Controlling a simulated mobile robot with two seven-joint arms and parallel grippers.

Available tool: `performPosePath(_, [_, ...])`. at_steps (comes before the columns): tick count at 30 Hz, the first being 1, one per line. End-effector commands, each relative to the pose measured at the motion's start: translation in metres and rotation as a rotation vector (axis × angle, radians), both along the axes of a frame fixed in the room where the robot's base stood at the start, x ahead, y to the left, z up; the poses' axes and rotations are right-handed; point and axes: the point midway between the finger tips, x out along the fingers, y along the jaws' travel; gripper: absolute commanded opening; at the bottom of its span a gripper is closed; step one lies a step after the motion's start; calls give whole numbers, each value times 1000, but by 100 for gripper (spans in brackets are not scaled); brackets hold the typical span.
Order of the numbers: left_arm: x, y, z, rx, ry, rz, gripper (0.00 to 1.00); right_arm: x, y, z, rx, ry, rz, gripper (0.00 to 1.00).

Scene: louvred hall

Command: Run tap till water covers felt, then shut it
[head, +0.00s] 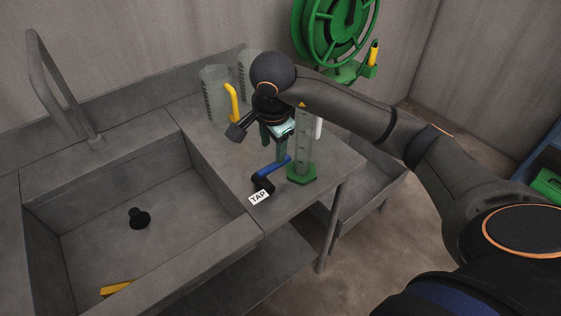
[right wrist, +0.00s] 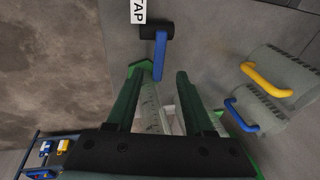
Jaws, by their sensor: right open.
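The tap lever (head: 272,169) has a blue handle on a black block beside a white TAP label (head: 259,197), on the counter right of the sink. In the right wrist view the blue handle (right wrist: 159,57) lies just beyond the fingertips. My right gripper (head: 274,147) is open with green fingers and hangs above the lever, apart from it as far as I can tell; its fingers also show in the wrist view (right wrist: 161,74). The grey spout (head: 45,75) stands behind the sink (head: 95,240); no water shows. I cannot make out any felt. My left gripper is out of view.
A clear measuring cylinder (head: 303,147) on a green base stands close right of my right gripper. A jug with a yellow handle (head: 214,92) stands behind. A black plug-like piece (head: 139,218) and a yellow piece (head: 116,287) lie in the sink. A green reel (head: 338,30) hangs behind.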

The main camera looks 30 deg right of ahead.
Motion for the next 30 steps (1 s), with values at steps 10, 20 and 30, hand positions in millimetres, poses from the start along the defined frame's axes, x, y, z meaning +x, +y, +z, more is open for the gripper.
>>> performPosePath(10, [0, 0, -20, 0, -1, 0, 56, 4, -20, -20, -61, 8, -25, 52])
performPosePath(20, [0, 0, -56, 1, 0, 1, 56, 15, -29, -65, -61, 6, -24, 52])
performPosePath(30, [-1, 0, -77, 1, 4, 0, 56, 22, -34, -89, -58, 6, -23, 52])
